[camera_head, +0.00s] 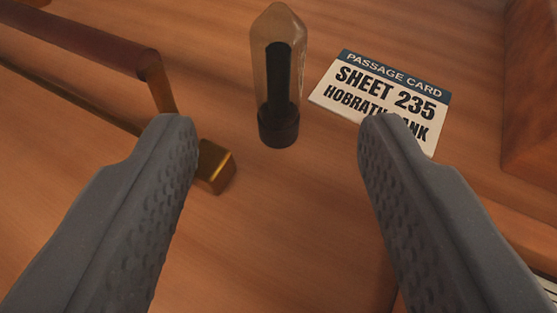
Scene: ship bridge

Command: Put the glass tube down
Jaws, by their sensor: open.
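The glass tube (281,85) stands upright on the wooden surface, clear with a pointed top, a dark core inside and a black base. My gripper (275,130) is open, its two grey textured fingers apart at the left and right of the picture. The tube shows in the gap between the fingers, toward the top of the picture. Neither finger appears to touch it.
A white and blue passage card (385,90) reading "SHEET 235" lies right of the tube, partly hidden by the right finger. A brass and dark red bar-like object (80,37) lies at left. A reddish wooden block (533,95) stands at the right edge.

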